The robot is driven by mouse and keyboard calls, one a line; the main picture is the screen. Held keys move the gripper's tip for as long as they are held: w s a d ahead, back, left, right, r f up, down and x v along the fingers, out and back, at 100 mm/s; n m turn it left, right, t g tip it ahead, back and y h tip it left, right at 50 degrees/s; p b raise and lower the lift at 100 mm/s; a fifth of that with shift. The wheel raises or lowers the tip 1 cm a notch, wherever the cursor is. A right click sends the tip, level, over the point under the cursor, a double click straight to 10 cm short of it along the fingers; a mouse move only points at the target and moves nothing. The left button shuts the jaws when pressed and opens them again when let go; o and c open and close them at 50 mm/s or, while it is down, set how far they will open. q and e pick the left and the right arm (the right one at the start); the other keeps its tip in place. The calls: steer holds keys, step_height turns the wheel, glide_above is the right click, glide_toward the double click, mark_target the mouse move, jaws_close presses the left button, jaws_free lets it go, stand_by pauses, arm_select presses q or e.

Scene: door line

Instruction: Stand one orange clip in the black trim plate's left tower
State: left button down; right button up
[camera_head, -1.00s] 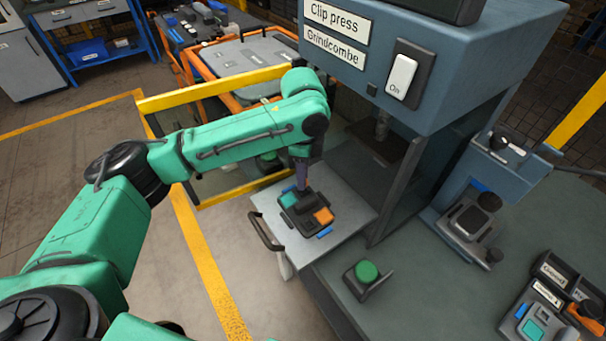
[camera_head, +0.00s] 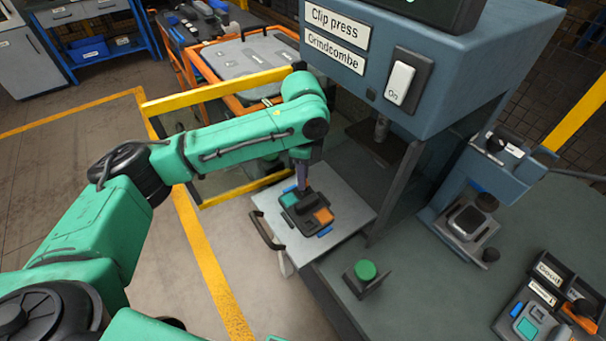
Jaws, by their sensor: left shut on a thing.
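The black trim plate (camera_head: 306,222) lies on the pulled-out light grey tray below the clip press. A teal block (camera_head: 289,200) shows at its left and an orange block (camera_head: 323,216) at its right, with blue tabs at the edges. My left gripper (camera_head: 302,188) points down at the plate's far side, close above or touching it. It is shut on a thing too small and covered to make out. The left tower is hidden or cannot be told apart from the dark fingers. My right gripper is not in view.
The clip press (camera_head: 440,60) stands behind and right of the tray (camera_head: 345,207). A yellow guard frame (camera_head: 215,95) is behind my left arm. A green button (camera_head: 365,270) stands on the bench. A small blue press (camera_head: 480,190) and labelled black bins (camera_head: 556,275) are at the right.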

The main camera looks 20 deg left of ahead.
arm_select(q)
steer(key=shift+f, duration=0.1)
steer(key=shift+f, duration=0.65)
stand_by(0.5)
stand_by(0.6)
steer(key=shift+f+p, duration=0.15)
steer(key=shift+p, duration=0.2)
stand_by(1.5)
steer(key=c, duration=0.6)
jaws_free()
steer(key=shift+c, duration=0.2)
step_height(320, 180, up, 15)
steer(key=shift+f, duration=0.2)
